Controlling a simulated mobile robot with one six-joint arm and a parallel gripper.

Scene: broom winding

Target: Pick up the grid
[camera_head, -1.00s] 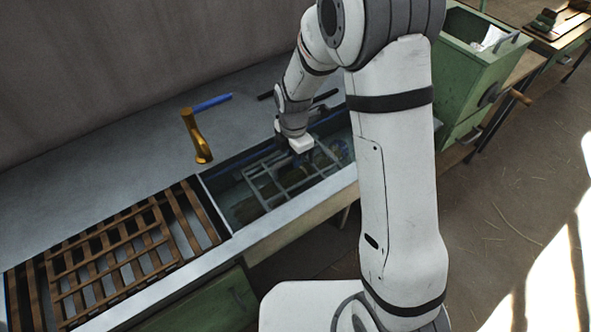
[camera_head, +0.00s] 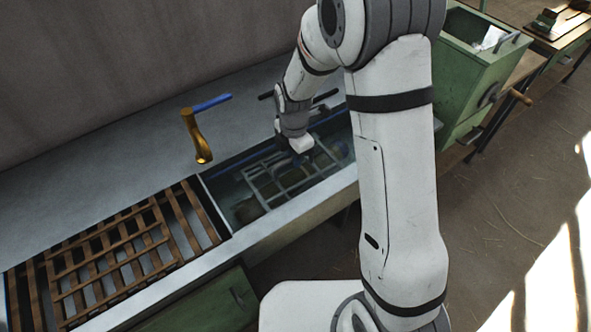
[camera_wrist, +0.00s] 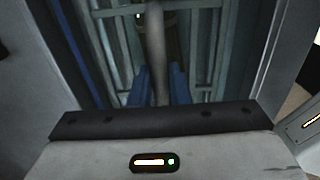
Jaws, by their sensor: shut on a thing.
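The grid (camera_head: 290,186) is a grey metal frame with crossing bars. It lies in the water-filled trough in the head view, and its bars also show in the wrist view (camera_wrist: 205,40). My gripper (camera_head: 303,155) points down into the trough over the grid. In the wrist view my gripper's blue fingers (camera_wrist: 160,88) are closed on a grey upright bar of the grid. The arm hides part of the grid's far side, and the contact is hard to see in the head view.
The trough's pale front edge (camera_head: 290,221) runs close beside the grid. A brass tap (camera_head: 196,137) with a blue lever stands behind left. Wooden slatted racks (camera_head: 115,255) lie left of the trough. A green crank box (camera_head: 480,65) stands at the right.

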